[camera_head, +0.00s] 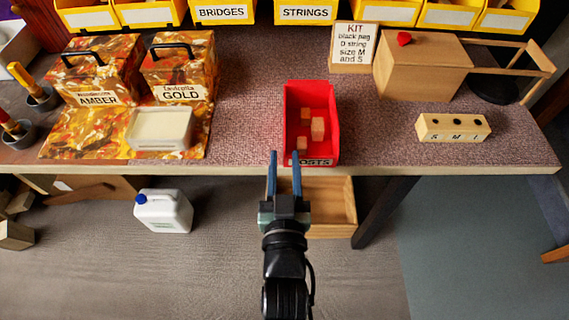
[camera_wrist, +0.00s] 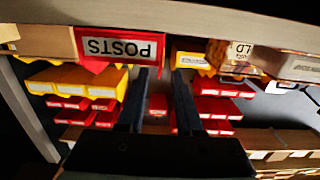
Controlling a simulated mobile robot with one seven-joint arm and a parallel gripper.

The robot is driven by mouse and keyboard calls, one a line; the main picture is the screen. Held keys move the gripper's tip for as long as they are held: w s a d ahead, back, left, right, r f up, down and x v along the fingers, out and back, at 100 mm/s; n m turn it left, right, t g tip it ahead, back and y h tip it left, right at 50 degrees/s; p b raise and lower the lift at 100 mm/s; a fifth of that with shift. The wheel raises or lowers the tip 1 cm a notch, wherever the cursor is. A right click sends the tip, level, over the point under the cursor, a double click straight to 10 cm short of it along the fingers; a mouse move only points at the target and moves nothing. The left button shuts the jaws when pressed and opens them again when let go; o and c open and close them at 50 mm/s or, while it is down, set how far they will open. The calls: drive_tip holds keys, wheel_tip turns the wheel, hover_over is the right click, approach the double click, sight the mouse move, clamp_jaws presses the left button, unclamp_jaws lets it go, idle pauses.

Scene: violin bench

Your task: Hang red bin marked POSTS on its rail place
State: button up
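The red bin marked POSTS (camera_head: 328,125) stands upright on the bench top at its front edge, with several small wooden blocks inside. Its front label (camera_wrist: 120,47) shows upside down in the wrist view, left of my fingers. My gripper (camera_head: 285,158) is in front of the bench edge, by the bin's front left corner. Its two fingers are apart with nothing between them, and they also show in the wrist view (camera_wrist: 160,90). I cannot tell whether they touch the bin. The rail place for POSTS cannot be made out.
Yellow bins, including BRIDGES (camera_head: 222,12) and STRINGS (camera_head: 305,13), line the back. Amber and gold tins (camera_head: 178,75) stand left; a wooden box (camera_head: 420,75) and drilled block (camera_head: 452,128) stand right. A drawer (camera_head: 333,205) is below the bench. Bare bench top flanks the bin.

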drive_tip(key=shift+w+f+b, duration=0.1)
drive_tip(key=shift+w+b, duration=1)
drive_tip(key=shift+w, duration=2.8)
clamp_jaws()
drive_tip(key=shift+r+p, duration=1.45)
drive_tip(key=shift+r, duration=0.1)
